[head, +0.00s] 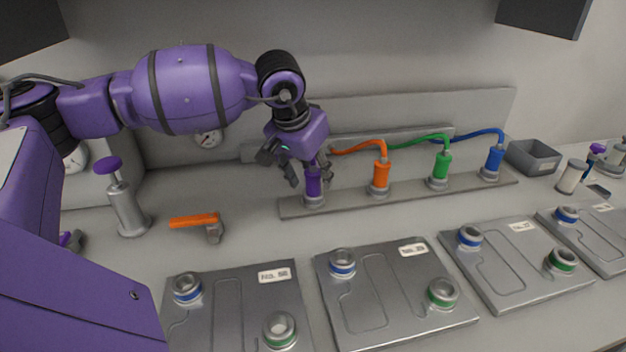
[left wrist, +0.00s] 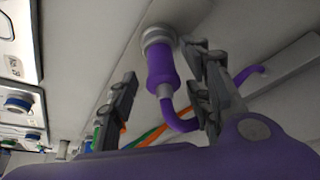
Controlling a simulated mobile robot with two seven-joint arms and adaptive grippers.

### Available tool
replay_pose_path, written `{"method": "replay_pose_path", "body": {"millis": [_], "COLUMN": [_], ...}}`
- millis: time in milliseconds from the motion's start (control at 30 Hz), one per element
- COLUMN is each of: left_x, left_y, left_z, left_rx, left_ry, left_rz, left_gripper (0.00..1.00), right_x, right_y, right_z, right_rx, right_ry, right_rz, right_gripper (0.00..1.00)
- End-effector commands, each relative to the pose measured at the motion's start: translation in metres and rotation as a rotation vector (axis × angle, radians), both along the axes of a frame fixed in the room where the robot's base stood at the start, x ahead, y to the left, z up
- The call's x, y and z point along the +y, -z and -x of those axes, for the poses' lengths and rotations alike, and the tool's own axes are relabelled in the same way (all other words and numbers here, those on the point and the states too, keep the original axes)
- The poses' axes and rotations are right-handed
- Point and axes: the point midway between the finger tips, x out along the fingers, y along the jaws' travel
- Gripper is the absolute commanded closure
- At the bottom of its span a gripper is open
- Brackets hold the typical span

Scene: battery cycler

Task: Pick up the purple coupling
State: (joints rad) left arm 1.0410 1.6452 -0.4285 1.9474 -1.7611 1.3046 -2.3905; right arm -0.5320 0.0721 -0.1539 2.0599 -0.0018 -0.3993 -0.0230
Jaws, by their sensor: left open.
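The purple coupling (head: 313,184) stands upright on a grey collar at the left end of the rack bar. In the left wrist view the purple coupling (left wrist: 161,66) and its curved purple hose lie between the fingers, nearer one finger. My left gripper (head: 298,172) is right above and around the top of the coupling in the head view. In the left wrist view my left gripper (left wrist: 160,95) has its fingers spread apart. I cannot tell whether a finger touches the coupling. My right gripper does not show.
The orange coupling (head: 380,174), green coupling (head: 442,165) and blue coupling (head: 494,159) stand along the rack bar (head: 345,202) to the right, with hoses behind. Metal plates (head: 390,318) with ports lie in front.

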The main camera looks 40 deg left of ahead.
Motion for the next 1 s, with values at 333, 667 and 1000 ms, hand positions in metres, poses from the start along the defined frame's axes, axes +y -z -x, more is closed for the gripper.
{"method": "replay_pose_path", "body": {"millis": [333,667,1000], "left_x": [0.0000,-0.0001,-0.0003], "left_y": [0.0161,0.0158,0.0150], "left_z": [-0.0066,-0.0063,-0.0066], "left_rx": [-0.001,-0.001,-0.002], "left_ry": [0.000,0.000,0.000], "left_rz": [0.001,0.001,0.001], "left_gripper": [0.55,0.90,1.00], "right_x": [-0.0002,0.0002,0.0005], "right_y": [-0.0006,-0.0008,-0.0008], "right_z": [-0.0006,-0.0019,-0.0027], "right_rx": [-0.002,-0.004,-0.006], "right_ry": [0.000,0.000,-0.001], "right_rz": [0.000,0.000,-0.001], "right_gripper": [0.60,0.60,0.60]}}
